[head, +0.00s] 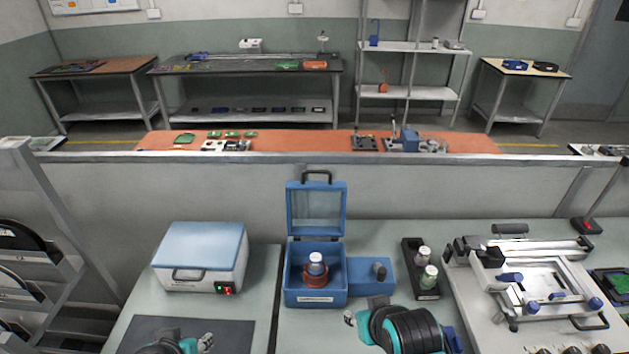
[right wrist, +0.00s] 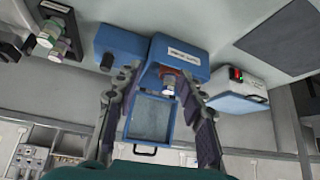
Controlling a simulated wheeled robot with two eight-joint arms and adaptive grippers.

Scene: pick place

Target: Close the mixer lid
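The blue mixer (head: 315,297) stands on the table at centre. Its lid (head: 316,209) is raised upright, with a clear window and a black handle (head: 316,174) on top. A white-capped container (head: 316,264) sits in a reddish holder inside. The right wrist view shows the mixer (right wrist: 181,56) and lid (right wrist: 150,116) upside down between my spread fingers. My right gripper (head: 364,309) is open and empty, in front and to the right of the mixer. My left gripper (head: 207,342) is partly in view at the bottom left; its opening is unclear.
A blue-and-white box (head: 200,258) stands left of the mixer. A blue side unit with a dark knob (head: 379,271) adjoins its right. A black rack (head: 420,270) with two capped bottles stands farther right, beside a metal fixture (head: 530,280). A low wall (head: 240,190) rises behind.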

